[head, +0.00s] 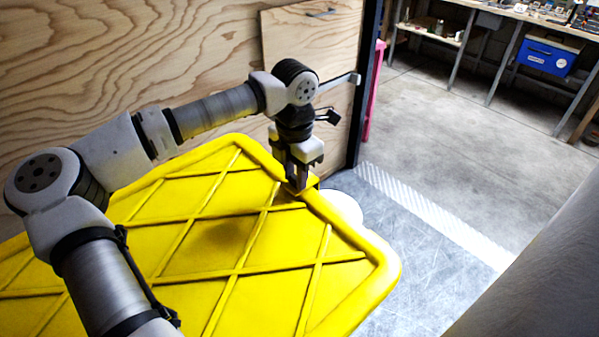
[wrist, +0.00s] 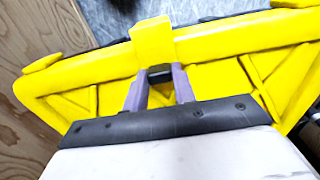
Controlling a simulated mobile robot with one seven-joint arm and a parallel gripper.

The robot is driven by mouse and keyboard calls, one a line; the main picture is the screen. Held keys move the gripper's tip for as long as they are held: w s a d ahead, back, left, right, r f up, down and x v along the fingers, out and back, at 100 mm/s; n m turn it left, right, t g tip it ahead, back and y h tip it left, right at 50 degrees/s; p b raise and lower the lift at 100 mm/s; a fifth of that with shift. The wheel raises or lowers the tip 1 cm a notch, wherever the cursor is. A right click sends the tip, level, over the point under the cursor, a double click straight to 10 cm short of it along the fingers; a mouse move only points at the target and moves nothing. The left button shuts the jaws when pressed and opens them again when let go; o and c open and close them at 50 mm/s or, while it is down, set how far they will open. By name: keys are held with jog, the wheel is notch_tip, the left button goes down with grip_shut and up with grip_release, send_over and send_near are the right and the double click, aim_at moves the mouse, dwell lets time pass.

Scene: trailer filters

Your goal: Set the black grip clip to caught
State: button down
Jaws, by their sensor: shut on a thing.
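The black grip clip (wrist: 160,74) shows in the wrist view as a small dark block between my two fingertips, just below a yellow tab on the rim of a yellow panel. My gripper (head: 298,183) is shut on the clip, with a finger on each side of it. In the head view my gripper points down at the panel's far edge and the clip itself is hidden by the fingers. Whether the clip is caught cannot be told.
The large yellow ribbed panel (head: 215,205) fills the middle, under my arm. A plywood wall (head: 130,60) stands behind it, with a plywood door (head: 310,50). Grey floor (head: 440,120) is open at the right. A workbench with a blue box (head: 546,55) stands far back.

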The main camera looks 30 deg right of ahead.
jog(key=shift+s+a, duration=0.1)
jog(key=shift+a, duration=0.65)
jog(key=c, duration=1.1)
grip_release()
notch_tip(320, 180, up, 14)
jog(key=shift+f+b, duration=0.1)
jog(key=shift+b, duration=0.35)
